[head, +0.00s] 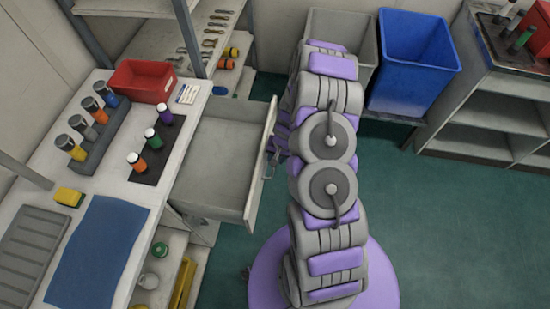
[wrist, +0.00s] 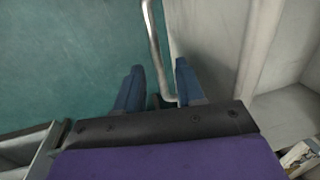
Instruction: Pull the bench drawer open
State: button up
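The bench drawer (head: 212,155) is grey, looks empty in the part I see, and stands well out from the bench (head: 123,190) in the head view. Its metal handle (head: 270,150) is on the drawer's right-hand front face. In the wrist view the drawer front (wrist: 205,45) is pale, and the curved handle (wrist: 154,45) runs down to between my fingers. My gripper (wrist: 160,68) has two blue fingers spread apart, one on each side of the handle's lower end, with a visible gap. In the head view my arm hides most of the gripper.
Several capped bottles (head: 152,138), a red bin (head: 142,81) and a blue mat (head: 97,252) are on the bench. A blue bin (head: 415,60) and a grey bin (head: 345,30) stand at the back. Shelves (head: 490,115) are at right. Green floor at right is clear.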

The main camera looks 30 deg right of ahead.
notch_tip(320, 180, up, 15)
jog(key=s+d+p, duration=0.1)
jog(key=d+p, duration=0.1)
jog(key=shift+s+d+r, duration=0.15)
jog(key=shift+s, duration=0.2)
dwell(0.4)
jog(key=s+a+r+n+g, duration=0.1)
jog(key=s+a+r+n, duration=0.1)
jog(key=s+a+r, duration=0.35)
jog(key=s+a+r+n, duration=0.2)
jog(key=a+r, duration=0.4)
jog(key=r, duration=0.5)
jog(key=s+a+r+n+g+h, duration=0.1)
jog(key=s+r, duration=0.3)
jog(key=s, duration=0.6)
jog(key=s+a+r+n+g, duration=0.1)
jog(key=s+r, duration=0.4)
jog(key=s, duration=0.5)
jog(key=shift+s+a+r+n+h+b, duration=0.25)
jog(key=shift+a+n+h+b, duration=0.15)
jog(key=shift+a+n, duration=0.45)
